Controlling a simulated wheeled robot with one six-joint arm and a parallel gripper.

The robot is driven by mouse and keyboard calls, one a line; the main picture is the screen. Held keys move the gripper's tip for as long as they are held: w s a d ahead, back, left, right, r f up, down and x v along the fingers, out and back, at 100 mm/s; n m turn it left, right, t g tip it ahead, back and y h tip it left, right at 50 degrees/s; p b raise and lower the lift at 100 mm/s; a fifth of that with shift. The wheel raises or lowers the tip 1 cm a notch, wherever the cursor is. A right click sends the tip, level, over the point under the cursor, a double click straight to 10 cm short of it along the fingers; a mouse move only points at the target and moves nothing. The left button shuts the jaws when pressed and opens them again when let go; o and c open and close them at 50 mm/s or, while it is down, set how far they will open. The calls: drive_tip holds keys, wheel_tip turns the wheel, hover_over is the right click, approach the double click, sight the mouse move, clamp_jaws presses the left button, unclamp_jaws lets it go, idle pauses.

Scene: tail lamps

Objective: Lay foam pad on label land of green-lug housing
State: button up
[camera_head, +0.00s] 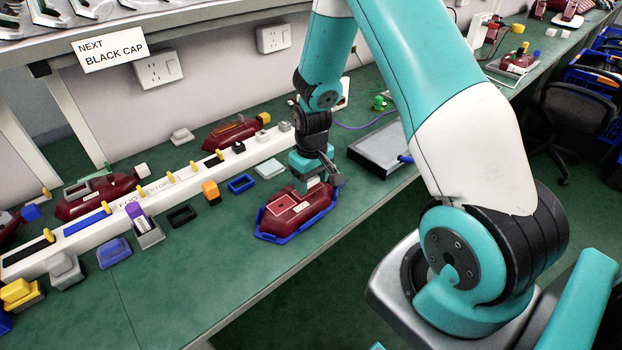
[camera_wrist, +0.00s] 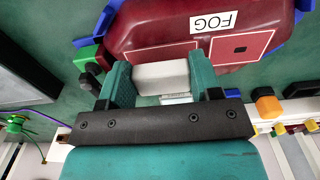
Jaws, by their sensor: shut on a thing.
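The dark red housing (camera_head: 292,210) sits in a blue cradle (camera_head: 262,236) near the bench's front edge. In the wrist view the housing (camera_wrist: 125,35) carries a FOG label (camera_wrist: 213,22), and a green lug (camera_wrist: 86,57) shows at its left end. White lines outline two areas on its top; the right one, with a dark dot, is bare. My gripper (camera_wrist: 161,82), also in the head view (camera_head: 318,180), is shut on the pale grey foam pad (camera_wrist: 161,75) over the left outlined area, which it partly hides. I cannot tell whether the pad touches the housing.
A white rail (camera_head: 100,228) with coloured slots runs behind the housing. Other red housings (camera_head: 230,133) stand beyond it. A flat grey box (camera_head: 375,150) lies to the right. Blue (camera_head: 241,183) and black (camera_head: 182,215) frames lie to the left.

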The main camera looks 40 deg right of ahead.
drive_tip(key=shift+f, duration=0.1)
drive_tip(key=shift+f+b, duration=0.65)
drive_tip(key=shift+f, duration=0.1)
drive_tip(key=o, duration=1)
drive_tip(key=shift+r, duration=0.1)
drive_tip(key=r, duration=1.7)
drive_tip(key=shift+s+r, duration=0.2)
drive_tip(key=shift+r, duration=0.05)
